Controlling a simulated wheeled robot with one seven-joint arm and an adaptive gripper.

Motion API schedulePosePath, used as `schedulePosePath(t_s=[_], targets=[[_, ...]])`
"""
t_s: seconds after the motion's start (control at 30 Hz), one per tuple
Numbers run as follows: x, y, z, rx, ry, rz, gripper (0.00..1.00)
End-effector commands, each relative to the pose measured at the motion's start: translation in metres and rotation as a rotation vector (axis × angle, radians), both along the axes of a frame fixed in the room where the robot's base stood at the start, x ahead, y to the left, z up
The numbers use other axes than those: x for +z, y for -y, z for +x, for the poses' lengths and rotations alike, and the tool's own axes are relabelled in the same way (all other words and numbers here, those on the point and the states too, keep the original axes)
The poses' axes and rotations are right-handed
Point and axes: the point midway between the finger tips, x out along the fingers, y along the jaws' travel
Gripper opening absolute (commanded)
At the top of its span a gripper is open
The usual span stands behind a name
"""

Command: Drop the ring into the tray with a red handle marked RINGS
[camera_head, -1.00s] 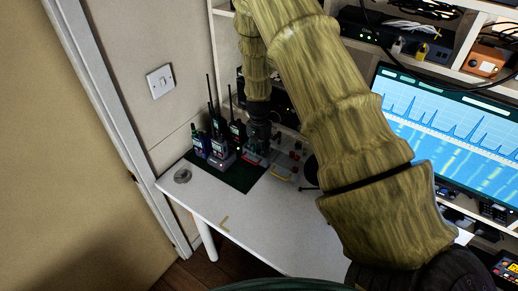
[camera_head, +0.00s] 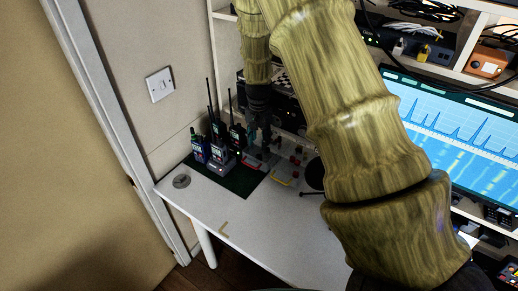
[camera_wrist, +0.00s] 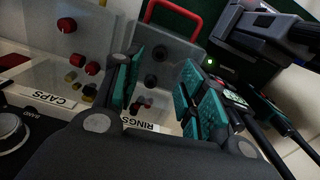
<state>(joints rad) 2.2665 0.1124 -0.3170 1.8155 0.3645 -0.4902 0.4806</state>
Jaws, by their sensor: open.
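The RINGS tray (camera_wrist: 181,41) lies below my gripper in the wrist view, with a red handle (camera_wrist: 172,12) at its far end and its label (camera_wrist: 140,124) at the near end. My gripper (camera_wrist: 165,85) is open, its teal-padded fingers apart over this tray, with nothing visible held between them. Small dark round pieces (camera_wrist: 150,80) and reddish bits show in the tray between the fingers; I cannot tell which is the task's ring. In the head view my gripper (camera_head: 262,138) is above the trays at the back of the table.
The CAPS tray (camera_wrist: 90,40) with red knobs is at left. Handheld radios (camera_head: 216,152) stand on a green mat (camera_head: 238,182), close left of my gripper. A round grey item (camera_head: 181,181) lies at the table's left edge.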

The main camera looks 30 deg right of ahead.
Motion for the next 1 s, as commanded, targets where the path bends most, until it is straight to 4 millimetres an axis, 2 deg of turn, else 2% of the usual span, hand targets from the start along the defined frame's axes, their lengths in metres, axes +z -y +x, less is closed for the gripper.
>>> schedulePosePath(t_s=[0.2,0.4,1.0], targets=[[0.029,0.001,0.001,0.001,0.002,-0.001,0.41],[0.046,0.000,0.001,0.001,0.000,-0.001,0.41],[0.050,0.000,0.000,0.001,0.000,0.000,0.41]])
